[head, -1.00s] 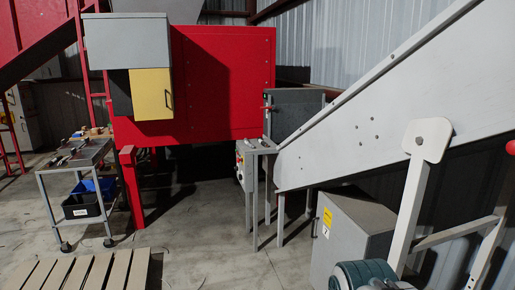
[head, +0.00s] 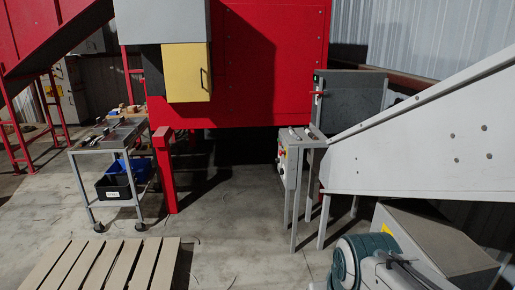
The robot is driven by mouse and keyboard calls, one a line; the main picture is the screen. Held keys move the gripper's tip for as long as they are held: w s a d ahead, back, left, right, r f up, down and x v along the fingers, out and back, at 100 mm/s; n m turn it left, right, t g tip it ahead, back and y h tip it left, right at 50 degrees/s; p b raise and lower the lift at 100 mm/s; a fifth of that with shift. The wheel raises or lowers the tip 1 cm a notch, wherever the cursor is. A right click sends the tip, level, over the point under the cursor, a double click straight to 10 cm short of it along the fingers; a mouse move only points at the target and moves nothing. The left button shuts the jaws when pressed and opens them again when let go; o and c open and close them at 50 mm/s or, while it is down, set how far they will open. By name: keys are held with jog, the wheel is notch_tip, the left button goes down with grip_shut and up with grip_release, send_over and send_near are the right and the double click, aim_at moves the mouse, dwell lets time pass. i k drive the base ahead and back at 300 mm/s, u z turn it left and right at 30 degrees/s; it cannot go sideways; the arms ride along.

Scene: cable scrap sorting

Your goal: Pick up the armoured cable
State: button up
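I cannot make out the armoured cable for certain. Several small dark and light pieces (head: 100,129) lie on top of a grey wheeled cart (head: 108,144) at the left in the head view, too small to tell apart. A narrow grey stand (head: 307,142) beside the red machine also has small things on top that I cannot identify. My gripper is not in view.
The cart's lower shelf holds a black bin (head: 114,188) and a blue bin (head: 140,170). A slatted wooden pallet (head: 100,266) lies at the front left. The red machine (head: 270,70) and grey conveyor (head: 430,150) block the back and right. Bare floor (head: 235,215) lies between.

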aim_at(308, 132)
jog(key=u, duration=0.05)
jog(key=i, duration=3.1)
jog(key=z, duration=0.4)
jog(key=i, duration=0.95)
jog(key=z, duration=0.25)
